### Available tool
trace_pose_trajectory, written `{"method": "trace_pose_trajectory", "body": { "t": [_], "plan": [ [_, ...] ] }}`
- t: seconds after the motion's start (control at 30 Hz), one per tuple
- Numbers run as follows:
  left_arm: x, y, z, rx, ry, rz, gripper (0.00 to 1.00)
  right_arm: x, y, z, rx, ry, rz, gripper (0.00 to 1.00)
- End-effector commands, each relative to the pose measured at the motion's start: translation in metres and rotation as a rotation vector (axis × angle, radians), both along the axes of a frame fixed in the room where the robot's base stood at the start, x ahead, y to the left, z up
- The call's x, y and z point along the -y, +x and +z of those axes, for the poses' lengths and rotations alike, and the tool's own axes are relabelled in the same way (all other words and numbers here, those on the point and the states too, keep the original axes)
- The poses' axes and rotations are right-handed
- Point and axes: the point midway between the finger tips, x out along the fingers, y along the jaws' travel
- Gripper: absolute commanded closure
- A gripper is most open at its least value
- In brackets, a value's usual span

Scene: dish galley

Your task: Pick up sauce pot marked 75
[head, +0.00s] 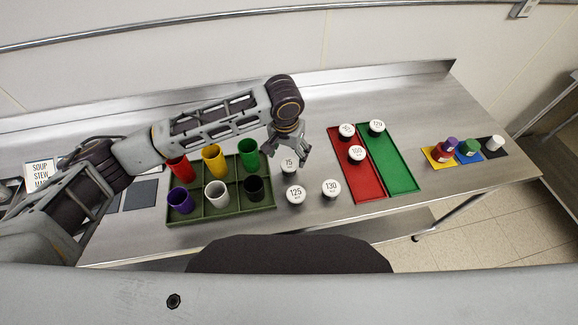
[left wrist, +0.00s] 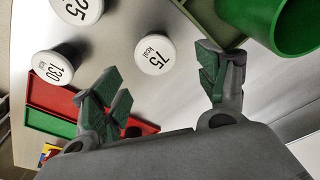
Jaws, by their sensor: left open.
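The sauce pot marked 75 (head: 289,165) is white and round-topped and stands upright on the steel counter, right of the green cup rack. It also shows in the left wrist view (left wrist: 155,55), its label reading 75 kcal, ahead of and between the open fingers. My left gripper (head: 289,147) is open and empty, just behind and above this pot in the head view. Its green-padded fingers show in the left wrist view (left wrist: 165,82). Whether a finger touches the pot cannot be told. My right gripper is not in view.
Pots marked 125 (head: 295,195) and 130 (head: 331,188) stand close by. More pots stand on the red tray (head: 367,187) and green tray (head: 402,183). The green rack (head: 222,212) with several coloured cups is to the left. Small jars stand on coloured mats at right.

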Motion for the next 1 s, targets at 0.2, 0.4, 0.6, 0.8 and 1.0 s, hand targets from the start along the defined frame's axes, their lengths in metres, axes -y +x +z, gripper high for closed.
{"method": "trace_pose_trajectory", "body": {
  "t": [0.2,0.4,0.6,0.8,1.0],
  "plan": [
    [0.000,0.001,-0.007,0.000,0.000,0.000,0.26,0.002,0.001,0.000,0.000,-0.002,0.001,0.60],
    [0.000,0.001,-0.007,0.000,0.000,0.000,0.26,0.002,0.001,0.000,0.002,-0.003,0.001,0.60],
    [0.000,-0.001,-0.013,-0.001,0.001,0.000,0.26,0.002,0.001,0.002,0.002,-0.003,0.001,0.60],
    [0.000,-0.005,-0.032,-0.001,0.001,0.000,0.26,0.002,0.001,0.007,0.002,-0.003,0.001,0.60],
    [0.001,-0.004,-0.053,0.000,0.001,0.000,0.26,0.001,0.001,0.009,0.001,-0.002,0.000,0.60]
  ]
}}
